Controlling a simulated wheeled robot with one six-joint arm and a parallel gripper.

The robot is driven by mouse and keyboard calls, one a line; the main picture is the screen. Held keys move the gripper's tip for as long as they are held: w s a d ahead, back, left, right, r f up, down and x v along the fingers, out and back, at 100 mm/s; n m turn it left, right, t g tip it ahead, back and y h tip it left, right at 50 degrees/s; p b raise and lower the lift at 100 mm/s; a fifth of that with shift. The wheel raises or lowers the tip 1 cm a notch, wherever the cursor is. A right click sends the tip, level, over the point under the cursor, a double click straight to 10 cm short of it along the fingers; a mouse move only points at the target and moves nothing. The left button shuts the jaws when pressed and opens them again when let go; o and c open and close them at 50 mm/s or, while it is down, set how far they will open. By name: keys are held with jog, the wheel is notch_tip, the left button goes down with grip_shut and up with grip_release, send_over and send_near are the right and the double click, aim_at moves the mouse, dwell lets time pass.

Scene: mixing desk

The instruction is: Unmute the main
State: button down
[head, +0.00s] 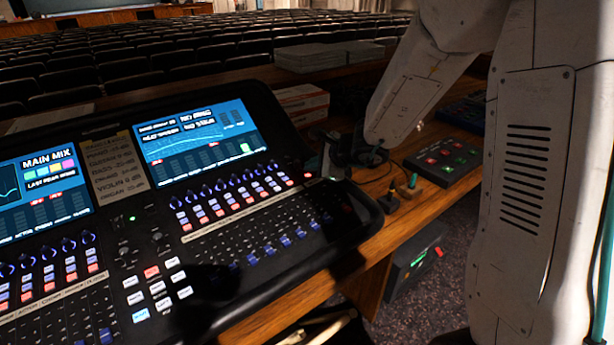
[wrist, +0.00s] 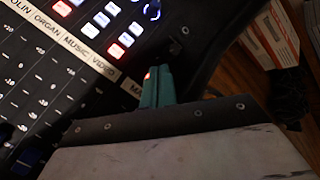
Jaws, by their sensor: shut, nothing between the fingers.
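The mixing desk (head: 330,215) has rows of small lit buttons and faders. At its right end a single red-lit button (head: 307,175) sits apart from the channel rows. In the wrist view a small red light (wrist: 147,76) shows right beside my fingertips, near a label strip (wrist: 75,48) whose end reads "MA" before it is covered. My gripper (wrist: 158,72) is shut and empty, its green fingers pointing at the desk by that light. In the head view my gripper (head: 325,158) is at the desk's right end, beside the red button. Whether the fingertips touch it I cannot tell.
Two lit screens (head: 195,138) stand at the back of the desk. Right of it, on the wooden table, are a small box with red and green buttons (head: 443,160) and white-and-red boxes (head: 302,102). Dark seat rows (head: 150,55) fill the background.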

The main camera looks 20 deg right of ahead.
aim_at(314, 181)
jog(key=shift+f, duration=0.1)
jog(key=shift+w+f, duration=0.1)
jog(key=shift+f, duration=0.25)
jog(key=shift+f, duration=0.35)
dwell(0.4)
jog(key=shift+r, duration=0.8)
jog(key=shift+s+r, duration=0.15)
jog(key=shift+r, duration=1.1)
jog(key=shift+s+r, duration=0.15)
jog(key=shift+r, duration=1.1)
